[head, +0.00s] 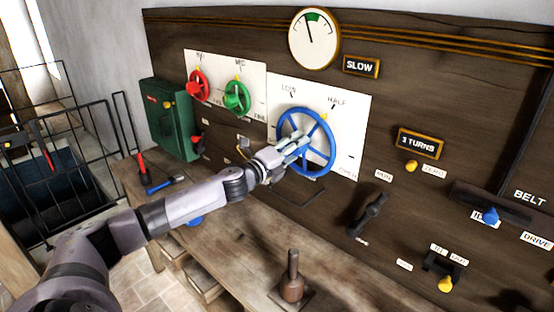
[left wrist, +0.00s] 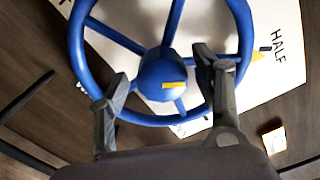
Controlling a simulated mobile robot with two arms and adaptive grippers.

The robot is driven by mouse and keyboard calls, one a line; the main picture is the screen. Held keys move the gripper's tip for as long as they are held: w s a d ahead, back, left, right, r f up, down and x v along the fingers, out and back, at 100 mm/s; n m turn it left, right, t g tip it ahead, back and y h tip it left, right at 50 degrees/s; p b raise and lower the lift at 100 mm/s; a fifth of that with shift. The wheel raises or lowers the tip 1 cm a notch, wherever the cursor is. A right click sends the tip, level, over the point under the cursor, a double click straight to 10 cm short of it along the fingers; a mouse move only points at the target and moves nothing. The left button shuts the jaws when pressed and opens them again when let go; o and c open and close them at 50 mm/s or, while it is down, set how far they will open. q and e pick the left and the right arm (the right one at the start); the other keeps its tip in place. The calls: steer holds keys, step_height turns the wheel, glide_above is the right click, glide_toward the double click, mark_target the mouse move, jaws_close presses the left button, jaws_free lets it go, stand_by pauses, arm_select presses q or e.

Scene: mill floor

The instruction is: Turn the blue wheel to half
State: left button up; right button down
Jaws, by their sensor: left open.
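The blue wheel (head: 333,152) is mounted on a white plate (head: 356,122) lettered LOW, HALF and POWER. A yellow mark (head: 323,116) at the wheel's upper right rim points towards HALF. In the left wrist view the blue wheel (left wrist: 160,78) fills the upper middle, and the yellow mark (left wrist: 257,56) is beside the HALF tick. My left gripper (head: 300,142) is in front of the wheel. Its fingers (left wrist: 165,80) are open, one on each side of the hub and overlapping the lower rim; I cannot tell whether they touch it. My right gripper is out of view.
Red (head: 199,86) and green (head: 237,97) valve wheels sit to the left on another white plate. A round gauge (head: 314,40) is above. A dark lever (head: 368,214) and several knobs are to the right. The wooden bench (head: 225,270) below holds a dark upright handle (head: 292,280).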

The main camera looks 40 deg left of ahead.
arm_select(q)
steer(key=s, duration=1)
steer(key=shift+s+a, duration=0.15)
steer(key=shift+a, duration=0.3)
